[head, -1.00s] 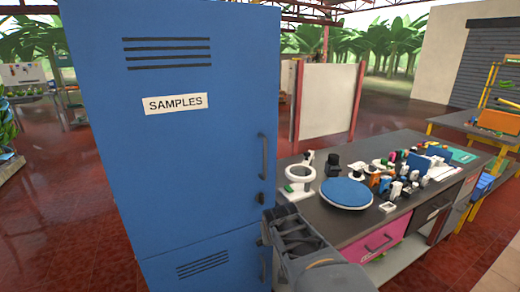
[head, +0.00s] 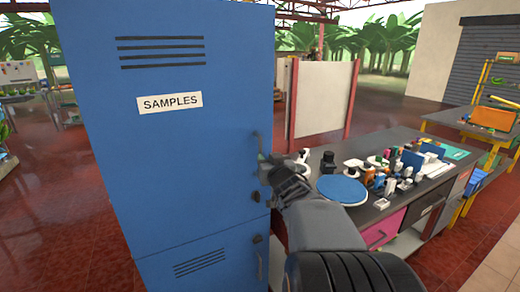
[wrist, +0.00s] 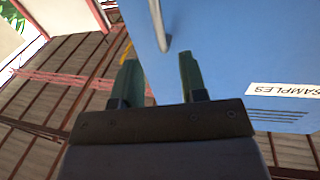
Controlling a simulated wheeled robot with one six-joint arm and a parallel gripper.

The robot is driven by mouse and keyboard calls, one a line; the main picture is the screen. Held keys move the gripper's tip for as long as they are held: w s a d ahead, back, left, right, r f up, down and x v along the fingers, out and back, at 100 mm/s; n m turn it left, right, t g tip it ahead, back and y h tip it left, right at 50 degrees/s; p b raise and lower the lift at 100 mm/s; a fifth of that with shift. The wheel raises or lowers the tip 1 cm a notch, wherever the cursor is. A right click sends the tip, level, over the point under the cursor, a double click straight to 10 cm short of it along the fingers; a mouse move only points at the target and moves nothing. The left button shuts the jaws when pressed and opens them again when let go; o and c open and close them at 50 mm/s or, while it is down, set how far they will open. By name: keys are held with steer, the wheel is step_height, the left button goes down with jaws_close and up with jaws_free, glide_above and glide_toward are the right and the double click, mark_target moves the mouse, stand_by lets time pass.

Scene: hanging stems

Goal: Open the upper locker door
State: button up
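The upper locker door (head: 180,170) is blue, has vent slots and a SAMPLES label (head: 169,103), and looks shut. Its grey vertical handle (head: 256,143) is near the right edge; my gripper partly hides its lower part. My gripper (head: 265,168) is at the handle's lower part, reaching in from the right. In the wrist view its two green fingers are apart (wrist: 158,60), with the handle (wrist: 157,22) lined up with the gap between them. I cannot tell whether the fingers touch it.
A grey bench (head: 408,199) with a round blue-topped disc (head: 342,190) and several small items stands close on the right. Red tiled floor is open beyond.

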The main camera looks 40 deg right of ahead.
mark_target(261, 149)
steer(key=p+x, duration=0.1)
steer(key=x, duration=0.8)
steer(key=shift+w, duration=0.1)
jaws_close()
stand_by(0.4)
